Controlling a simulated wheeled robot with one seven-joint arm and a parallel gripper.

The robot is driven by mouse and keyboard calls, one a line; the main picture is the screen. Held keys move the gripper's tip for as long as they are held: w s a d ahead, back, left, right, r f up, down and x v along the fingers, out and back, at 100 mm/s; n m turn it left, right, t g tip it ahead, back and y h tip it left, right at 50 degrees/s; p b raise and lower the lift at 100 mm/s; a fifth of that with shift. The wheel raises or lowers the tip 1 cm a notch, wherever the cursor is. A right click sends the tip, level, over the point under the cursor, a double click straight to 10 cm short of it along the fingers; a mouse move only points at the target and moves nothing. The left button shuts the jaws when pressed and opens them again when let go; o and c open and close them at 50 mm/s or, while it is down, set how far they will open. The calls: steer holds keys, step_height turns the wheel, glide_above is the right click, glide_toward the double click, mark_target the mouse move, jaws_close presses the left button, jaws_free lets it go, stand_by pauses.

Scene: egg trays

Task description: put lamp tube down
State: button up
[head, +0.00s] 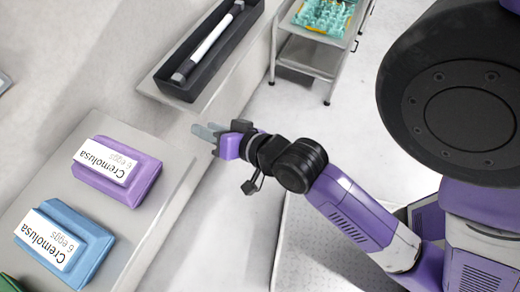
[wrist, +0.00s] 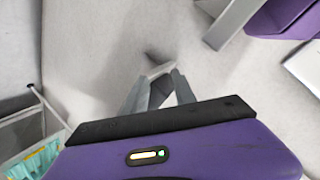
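The lamp tube (head: 212,47), white with grey end caps, lies lengthwise in a long black tray (head: 181,92) on the wall-side ledge at the upper left of the head view. My gripper (head: 201,129) is below and a little right of the tray's near end, apart from the tube. Its two grey fingers look a little apart and hold nothing. They also show in the wrist view (wrist: 161,75), over pale grey surfaces. The tube is not visible in the wrist view.
A purple egg carton (head: 143,186) and a blue egg carton (head: 91,255) sit on the lower-left shelf. A green carton edge shows at the corner. Open floor lies beneath the trolley.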

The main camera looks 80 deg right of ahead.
steer(key=s+a+r+n+t+y, duration=0.2)
steer(key=s+a+n+y, duration=0.3)
steer(key=s+a+n, duration=0.6)
steer(key=s+n, duration=0.1)
steer(key=s, duration=0.2)
steer(key=shift+s+r+n, duration=0.15)
steer(key=shift+r+n, duration=0.2)
steer(key=shift+n, duration=0.05)
steer(key=shift+a, duration=0.1)
